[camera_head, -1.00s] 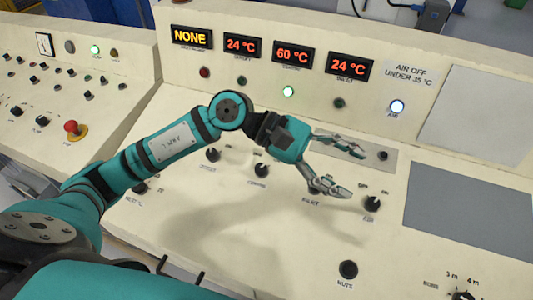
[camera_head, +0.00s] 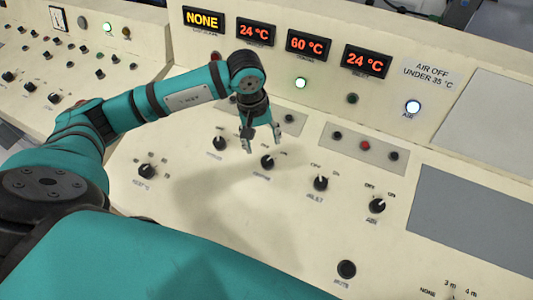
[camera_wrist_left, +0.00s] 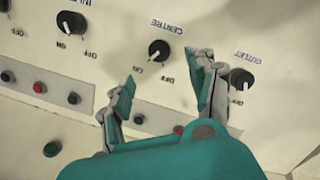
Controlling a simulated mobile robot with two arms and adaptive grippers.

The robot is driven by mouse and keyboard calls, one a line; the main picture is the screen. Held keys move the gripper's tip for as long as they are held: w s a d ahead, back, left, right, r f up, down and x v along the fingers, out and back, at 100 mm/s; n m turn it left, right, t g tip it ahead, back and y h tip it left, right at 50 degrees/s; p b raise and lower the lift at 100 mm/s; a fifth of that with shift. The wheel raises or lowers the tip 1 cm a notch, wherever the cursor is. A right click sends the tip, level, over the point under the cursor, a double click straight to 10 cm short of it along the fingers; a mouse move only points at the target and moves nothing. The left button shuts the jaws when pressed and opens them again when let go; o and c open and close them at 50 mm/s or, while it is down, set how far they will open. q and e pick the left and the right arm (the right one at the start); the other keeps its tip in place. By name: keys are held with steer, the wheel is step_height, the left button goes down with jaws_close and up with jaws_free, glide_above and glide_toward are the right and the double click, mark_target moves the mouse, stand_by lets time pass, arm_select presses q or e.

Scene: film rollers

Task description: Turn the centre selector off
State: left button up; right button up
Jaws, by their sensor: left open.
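The centre selector (camera_head: 267,162) is a black rotary knob on the cream sloping panel, in the row of similar knobs. In the left wrist view the centre selector (camera_wrist_left: 159,50) lies beneath its CENTRE label, with its white pointer mark toward the ON side. My left gripper (camera_head: 263,146) hangs pointing down, just above and behind this knob in the head view. Its two fingers are apart and empty. In the wrist view the left gripper's fingertips (camera_wrist_left: 166,68) spread to either side of the knob's line, apart from it. My right gripper is out of view.
The inlet knob (camera_head: 320,183) and outlet knob (camera_head: 219,143) flank the centre one. The air knob (camera_head: 377,205) is farther right. Small buttons sit on a grey plate (camera_head: 364,158) behind. The middle display (camera_head: 307,45) reads 60 °C, above a lit green lamp (camera_head: 301,83).

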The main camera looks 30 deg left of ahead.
mark_target(266, 159)
arm_select(q)
steer(key=f, duration=0.2)
steer(key=f+p, duration=0.1)
steer(key=f, duration=0.2)
steer(key=d+f+p, duration=0.1)
steer(key=f, duration=0.1)
steer(key=shift+w+f, duration=0.25)
steer(key=shift+f, duration=0.7)
steer(key=shift+c, duration=0.7)
steer(key=c, duration=1)
